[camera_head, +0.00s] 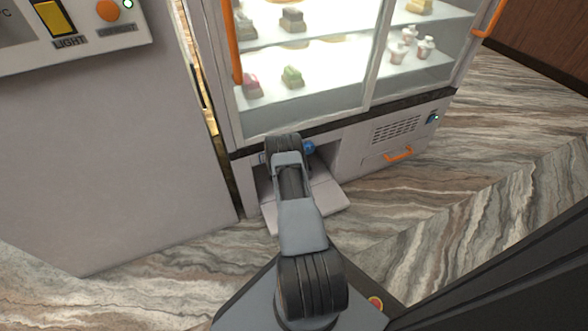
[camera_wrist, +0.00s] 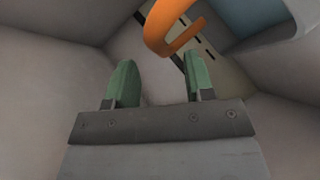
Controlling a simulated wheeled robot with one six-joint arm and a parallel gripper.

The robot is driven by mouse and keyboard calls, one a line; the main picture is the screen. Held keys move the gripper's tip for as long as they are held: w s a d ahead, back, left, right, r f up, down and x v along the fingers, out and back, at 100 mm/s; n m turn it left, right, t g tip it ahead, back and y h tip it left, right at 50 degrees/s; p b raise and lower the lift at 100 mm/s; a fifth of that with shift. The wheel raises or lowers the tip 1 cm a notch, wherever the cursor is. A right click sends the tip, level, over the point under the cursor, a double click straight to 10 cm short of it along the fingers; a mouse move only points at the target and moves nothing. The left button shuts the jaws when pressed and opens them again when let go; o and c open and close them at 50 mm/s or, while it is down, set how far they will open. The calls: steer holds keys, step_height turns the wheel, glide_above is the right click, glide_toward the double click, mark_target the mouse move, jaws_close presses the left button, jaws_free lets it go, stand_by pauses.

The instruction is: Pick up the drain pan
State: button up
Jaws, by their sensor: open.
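My gripper (camera_wrist: 161,78) shows in the wrist view with two green fingers apart and nothing between them. An orange hooked handle (camera_wrist: 172,28) is just beyond the fingertips, at the top centre, apart from them. I cannot tell whether this handle belongs to the drain pan. No drain pan can be made out clearly in either view. In the head view my arm reaches into the low open compartment of the display case, and it hides the gripper and most of the inside.
The glass display case (camera_head: 350,115) holds sweets above the compartment. A pale flap (camera_head: 325,197) lies open at its front. A blue round part (camera_head: 309,147) is beside my arm. A vented panel with an orange handle (camera_head: 398,154) is to the right. Pale walls (camera_wrist: 40,100) closely surround my gripper.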

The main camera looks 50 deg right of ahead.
steer(key=b+x, duration=0.1)
steer(key=x, duration=0.2)
steer(key=shift+d, duration=0.15)
steer(key=shift+c, duration=0.2)
jaws_close()
stand_by(1.1)
steer(key=shift+w, duration=0.1)
